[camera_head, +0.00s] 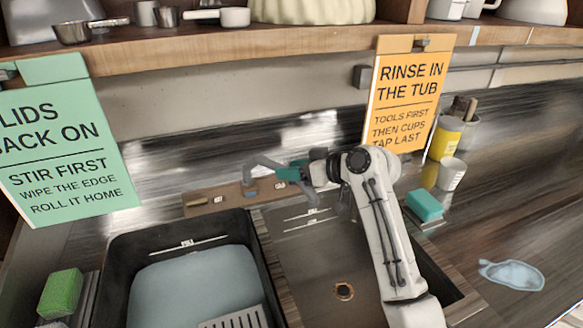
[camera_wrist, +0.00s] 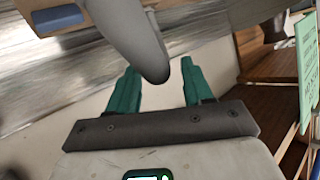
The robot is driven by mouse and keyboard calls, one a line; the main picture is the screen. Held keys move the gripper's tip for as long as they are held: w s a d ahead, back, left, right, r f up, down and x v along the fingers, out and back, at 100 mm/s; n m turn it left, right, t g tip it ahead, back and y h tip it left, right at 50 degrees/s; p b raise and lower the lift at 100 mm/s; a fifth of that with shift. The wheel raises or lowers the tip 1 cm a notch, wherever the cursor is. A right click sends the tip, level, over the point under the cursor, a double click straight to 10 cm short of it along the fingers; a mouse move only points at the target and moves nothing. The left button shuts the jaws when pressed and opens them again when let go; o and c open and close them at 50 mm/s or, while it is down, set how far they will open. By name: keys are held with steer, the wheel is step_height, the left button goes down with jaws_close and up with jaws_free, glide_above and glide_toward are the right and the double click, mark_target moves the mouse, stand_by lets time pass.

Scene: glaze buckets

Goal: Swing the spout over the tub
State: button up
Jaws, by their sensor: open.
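The grey spout (camera_head: 262,160) rises from the ledge behind the sink and bends right. A grey downturned end (camera_head: 313,195) shows below my gripper, over the back of the right basin. My gripper (camera_head: 287,173) is at the spout, its teal fingers partly hiding it. In the wrist view my gripper (camera_wrist: 158,70) is open, with the rounded grey spout (camera_wrist: 140,40) reaching between its two fingertips; contact cannot be told. The black tub (camera_head: 118,275) is on the left, with a pale blue-grey surface inside and a slotted grey piece at its front.
The right basin (camera_head: 310,260) has a drain. Green (camera_head: 63,292) and teal (camera_head: 424,205) sponges flank the sink. A yellow container (camera_head: 445,138) and white cup (camera_head: 451,173) stand right. Signs (camera_head: 65,150) (camera_head: 405,90) hang from the shelf (camera_head: 210,50) above.

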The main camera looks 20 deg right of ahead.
steer(key=shift+w+a+f, duration=0.15)
steer(key=shift+w+a, duration=0.05)
steer(key=shift+w, duration=0.05)
steer(key=shift+c, duration=0.3)
jaws_close()
